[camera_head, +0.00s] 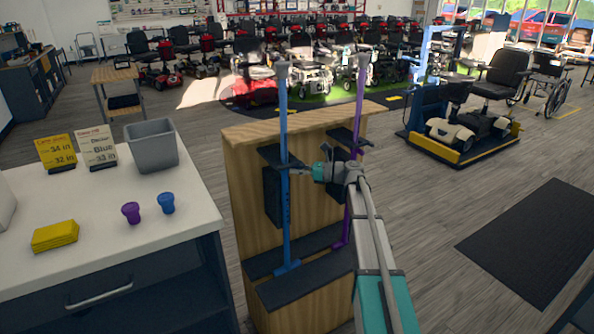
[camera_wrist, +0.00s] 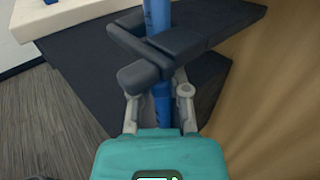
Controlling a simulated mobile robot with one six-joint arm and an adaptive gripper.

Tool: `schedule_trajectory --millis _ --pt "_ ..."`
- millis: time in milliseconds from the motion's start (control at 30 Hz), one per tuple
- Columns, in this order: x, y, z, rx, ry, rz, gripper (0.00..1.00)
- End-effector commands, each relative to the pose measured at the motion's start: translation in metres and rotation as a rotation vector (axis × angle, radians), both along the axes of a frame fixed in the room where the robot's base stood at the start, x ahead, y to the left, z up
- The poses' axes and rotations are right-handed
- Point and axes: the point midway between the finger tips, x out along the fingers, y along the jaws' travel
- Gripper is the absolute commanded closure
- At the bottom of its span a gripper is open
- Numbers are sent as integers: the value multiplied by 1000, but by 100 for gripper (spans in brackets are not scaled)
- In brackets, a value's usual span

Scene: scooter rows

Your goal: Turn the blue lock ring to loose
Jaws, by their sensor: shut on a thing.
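A blue cane (camera_head: 286,120) stands upright in a dark holder on a wooden stand. My gripper (camera_head: 290,169) reaches it from the right, just below the upper dark bracket. In the wrist view, my gripper (camera_wrist: 161,92) has its fingers on both sides of the blue shaft and is shut on the blue lock ring (camera_wrist: 162,104). The ring's edges and any loose or locked mark are too small or hidden to read. A purple cane (camera_head: 347,215) stands upright to the right, partly behind my arm.
The wooden stand (camera_head: 245,180) has a dark lower shelf (camera_head: 305,285). A white counter (camera_head: 100,213) at left holds two sign cards (camera_head: 97,147), a grey bin (camera_head: 152,145), yellow blocks (camera_head: 55,236), a purple knob (camera_head: 131,212) and a blue knob (camera_head: 167,203).

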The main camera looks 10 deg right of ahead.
Motion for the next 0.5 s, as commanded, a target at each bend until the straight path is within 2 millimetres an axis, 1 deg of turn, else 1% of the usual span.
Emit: schedule_trajectory --millis 333,367,500 --pt "0 0 0 0 0 2 100" --pt "0 0 0 0 0 2 74" --pt "0 1 0 0 0 2 48"
